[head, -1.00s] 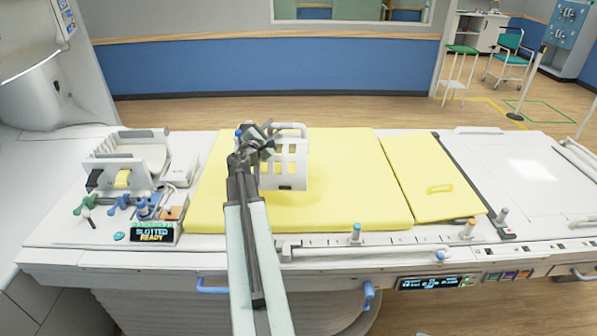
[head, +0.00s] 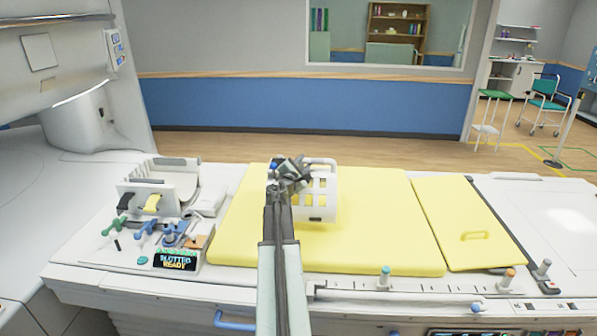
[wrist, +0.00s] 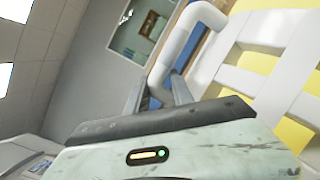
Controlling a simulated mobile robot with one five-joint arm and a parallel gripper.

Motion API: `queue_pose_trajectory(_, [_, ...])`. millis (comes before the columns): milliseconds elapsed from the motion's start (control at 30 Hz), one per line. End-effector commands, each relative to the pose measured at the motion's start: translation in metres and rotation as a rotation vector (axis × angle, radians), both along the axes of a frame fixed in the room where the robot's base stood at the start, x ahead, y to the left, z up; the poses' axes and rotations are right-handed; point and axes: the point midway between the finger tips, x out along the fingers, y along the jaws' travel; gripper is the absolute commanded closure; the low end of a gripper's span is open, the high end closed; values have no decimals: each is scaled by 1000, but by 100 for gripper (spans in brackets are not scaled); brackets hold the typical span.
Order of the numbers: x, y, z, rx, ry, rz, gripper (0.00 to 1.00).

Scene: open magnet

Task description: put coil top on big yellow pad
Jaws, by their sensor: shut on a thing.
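The coil top (head: 318,206) is a white slotted shell with a white handle on its upper side. It is over the big yellow pad (head: 380,235), near the pad's middle; I cannot tell whether it touches the pad. My gripper (head: 290,168) is at the upper left of the coil top and hides part of it. In the wrist view my gripper (wrist: 160,90) is shut on the white handle, and the coil top's slotted wall (wrist: 265,75) fills the right side with yellow behind its openings.
A white coil base (head: 150,195) stands left of the pad, with coloured knobs and a lit display (head: 175,261) in front. A smaller yellow pad (head: 475,250) with a handle lies to the right. Short pegs (head: 385,276) stand along the front edge.

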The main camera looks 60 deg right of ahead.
Motion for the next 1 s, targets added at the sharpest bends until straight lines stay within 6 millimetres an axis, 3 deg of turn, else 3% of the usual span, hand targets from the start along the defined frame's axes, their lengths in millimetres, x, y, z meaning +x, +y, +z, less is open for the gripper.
queue_pose_trajectory(100, [-2, -33, -3, -1, 0, -2, 100])
queue_pose_trajectory(300, [-5, -61, -6, -1, 0, -2, 100])
queue_pose_trajectory(667, [-6, -69, -6, 0, 0, -1, 100])
queue_pose_trajectory(833, [-8, -81, -8, 0, 0, -3, 100])
queue_pose_trajectory(1000, [-8, -78, -25, -1, 0, -2, 100])
